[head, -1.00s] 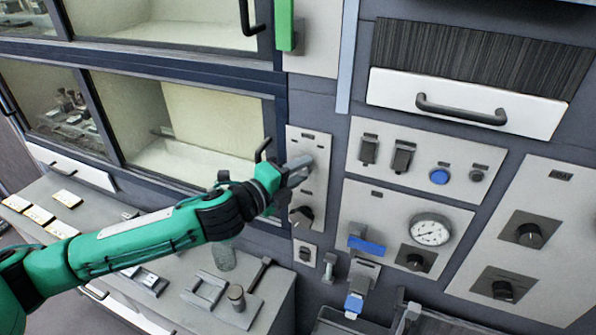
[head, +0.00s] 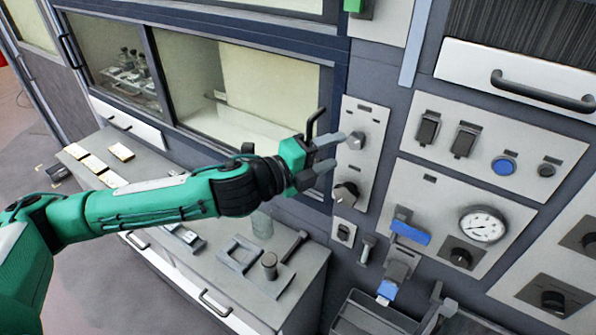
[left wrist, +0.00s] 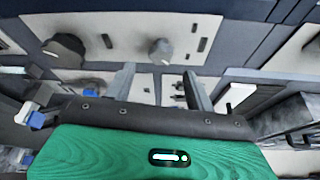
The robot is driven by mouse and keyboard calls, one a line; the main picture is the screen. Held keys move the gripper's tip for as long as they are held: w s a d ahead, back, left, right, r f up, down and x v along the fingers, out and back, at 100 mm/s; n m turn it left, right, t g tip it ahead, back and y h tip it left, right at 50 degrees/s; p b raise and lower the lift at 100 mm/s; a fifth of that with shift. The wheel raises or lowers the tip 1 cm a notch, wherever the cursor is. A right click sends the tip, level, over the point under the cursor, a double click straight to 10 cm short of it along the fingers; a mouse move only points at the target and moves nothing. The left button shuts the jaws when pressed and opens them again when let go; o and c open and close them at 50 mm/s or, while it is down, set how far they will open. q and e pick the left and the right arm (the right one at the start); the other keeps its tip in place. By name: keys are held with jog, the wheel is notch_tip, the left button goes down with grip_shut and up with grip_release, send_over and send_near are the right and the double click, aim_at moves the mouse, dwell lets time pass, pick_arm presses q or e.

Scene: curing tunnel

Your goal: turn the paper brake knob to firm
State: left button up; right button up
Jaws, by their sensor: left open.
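A narrow light panel (head: 374,117) beside the glass-fronted tunnel carries two knobs. The small grey upper knob (head: 356,140) also shows in the left wrist view (left wrist: 160,51), beyond the fingers. The larger dark lower knob (head: 346,192) also shows in the left wrist view (left wrist: 65,48). Labels are too small to read, so I cannot tell which is the paper brake knob or its setting. My left gripper (head: 333,152) is open and empty in front of this panel, its fingers pointing at the upper knob and apparently clear of it. My right gripper is out of view.
A black handle (head: 317,124) stands close beside my left fingers. To the right, panels carry switches, a blue button (head: 503,166), a gauge (head: 482,224) and more dark knobs (head: 461,258). Below, a grey bench (head: 200,270) holds metal parts and a glass jar (head: 260,224).

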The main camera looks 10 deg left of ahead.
pick_arm(q)
jog(key=b+v, duration=0.2)
jog(key=v, duration=0.6)
jog(key=shift+b, duration=0.4)
jog(key=shift+s, duration=0.1)
